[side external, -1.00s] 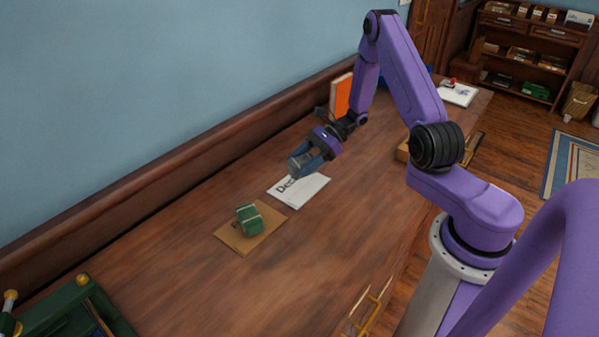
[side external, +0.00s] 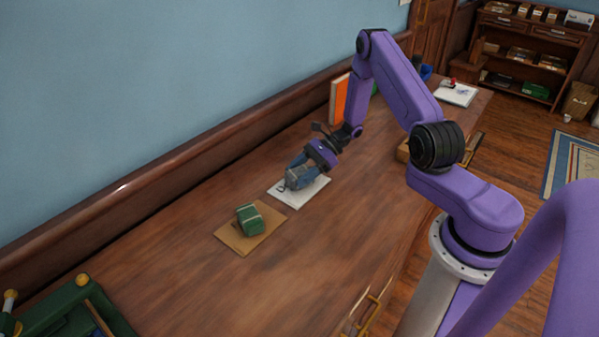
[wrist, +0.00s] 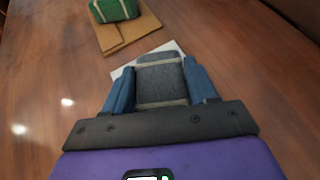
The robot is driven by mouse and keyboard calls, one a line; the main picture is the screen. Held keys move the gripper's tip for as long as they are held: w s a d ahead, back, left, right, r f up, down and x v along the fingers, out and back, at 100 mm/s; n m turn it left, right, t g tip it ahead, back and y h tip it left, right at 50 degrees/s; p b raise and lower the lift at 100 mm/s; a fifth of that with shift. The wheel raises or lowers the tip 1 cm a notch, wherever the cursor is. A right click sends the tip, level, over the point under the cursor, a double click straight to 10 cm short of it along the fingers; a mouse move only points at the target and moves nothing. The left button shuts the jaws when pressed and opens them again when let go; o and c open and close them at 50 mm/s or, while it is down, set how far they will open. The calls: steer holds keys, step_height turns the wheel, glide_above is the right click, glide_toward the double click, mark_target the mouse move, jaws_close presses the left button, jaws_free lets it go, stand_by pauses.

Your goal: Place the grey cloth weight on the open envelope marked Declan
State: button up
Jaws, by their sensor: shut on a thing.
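The grey cloth weight (wrist: 161,82) is between the two blue fingers of my gripper (wrist: 161,92), which is shut on it. In the side external view my gripper (side external: 300,174) is over the white envelope (side external: 297,198), with the grey weight (side external: 297,181) low over its middle. I cannot tell whether the weight touches the paper. The weight and gripper cover most of the lettering on the envelope. In the wrist view only a white edge of the envelope (wrist: 118,73) shows past the weight.
A green cloth weight (side external: 250,219) sits on a brown envelope (side external: 233,239) to the left of the white one. An orange upright book or folder (side external: 339,100) stands by the wall. A green object (side external: 75,310) is at the lower left. The desk's front is clear.

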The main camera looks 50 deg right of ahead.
steer(key=shift+f, duration=0.2)
steer(key=o, duration=1.5)
